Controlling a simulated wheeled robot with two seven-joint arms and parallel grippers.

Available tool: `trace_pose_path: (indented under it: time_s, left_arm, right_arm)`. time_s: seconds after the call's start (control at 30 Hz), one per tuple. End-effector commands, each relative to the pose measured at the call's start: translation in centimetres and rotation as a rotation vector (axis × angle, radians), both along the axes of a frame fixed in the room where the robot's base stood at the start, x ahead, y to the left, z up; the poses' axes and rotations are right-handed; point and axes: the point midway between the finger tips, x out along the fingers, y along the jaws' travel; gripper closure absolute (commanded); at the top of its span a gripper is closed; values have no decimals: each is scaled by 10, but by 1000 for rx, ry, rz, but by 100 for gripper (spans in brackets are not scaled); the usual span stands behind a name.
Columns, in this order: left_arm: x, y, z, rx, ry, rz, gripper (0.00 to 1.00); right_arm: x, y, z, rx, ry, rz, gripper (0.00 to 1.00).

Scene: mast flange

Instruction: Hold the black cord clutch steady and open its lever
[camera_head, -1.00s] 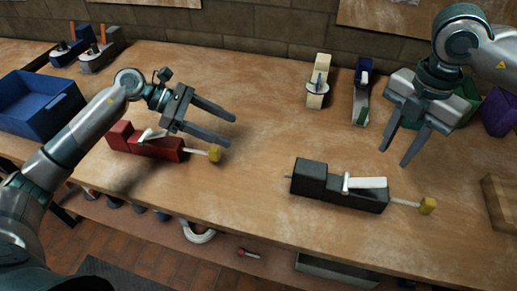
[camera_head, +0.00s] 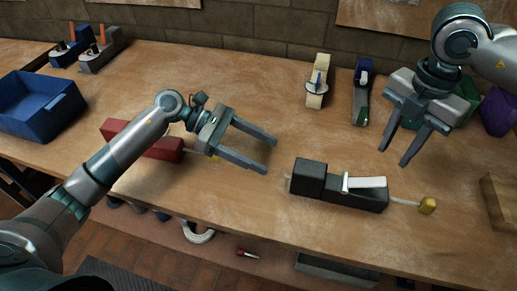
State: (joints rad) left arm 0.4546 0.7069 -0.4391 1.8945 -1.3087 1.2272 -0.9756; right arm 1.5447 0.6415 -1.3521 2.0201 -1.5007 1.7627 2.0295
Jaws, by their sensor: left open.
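The black cord clutch (camera_head: 312,180) lies on the bench right of centre, near its front edge. Its white lever (camera_head: 366,183) lies flat along the right part of its top. A pale cord ending in a yellow block (camera_head: 427,205) comes out of its right end. My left gripper (camera_head: 271,156) is open and empty, a little left of and behind the clutch, its fingers pointing right. My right gripper (camera_head: 418,160) is open and empty, above the bench behind the clutch's right end, its fingers pointing down. Neither gripper touches the clutch.
A red clutch (camera_head: 160,148) lies partly behind my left arm. A blue bin (camera_head: 38,112) stands at the left. Several tools and containers, including a purple one (camera_head: 499,112), stand along the back wall. A wooden box (camera_head: 497,200) sits at the right edge. The middle of the bench is clear.

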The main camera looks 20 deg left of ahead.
Motion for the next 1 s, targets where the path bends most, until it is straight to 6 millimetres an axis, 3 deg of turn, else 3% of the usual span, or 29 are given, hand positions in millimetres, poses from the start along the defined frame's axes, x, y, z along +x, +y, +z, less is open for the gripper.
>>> trace_pose_path:
  time_s: [0.27, 1.0]
  left_arm:
    - [-1, -26, -10, -2, 0, -3, 36]
    - [0, -135, -55, -2, 1, -1, 36]
  right_arm:
    - [0, 0, 0, 0, 0, 0, 69]
    - [0, 0, 0, 0, 0, 0, 69]
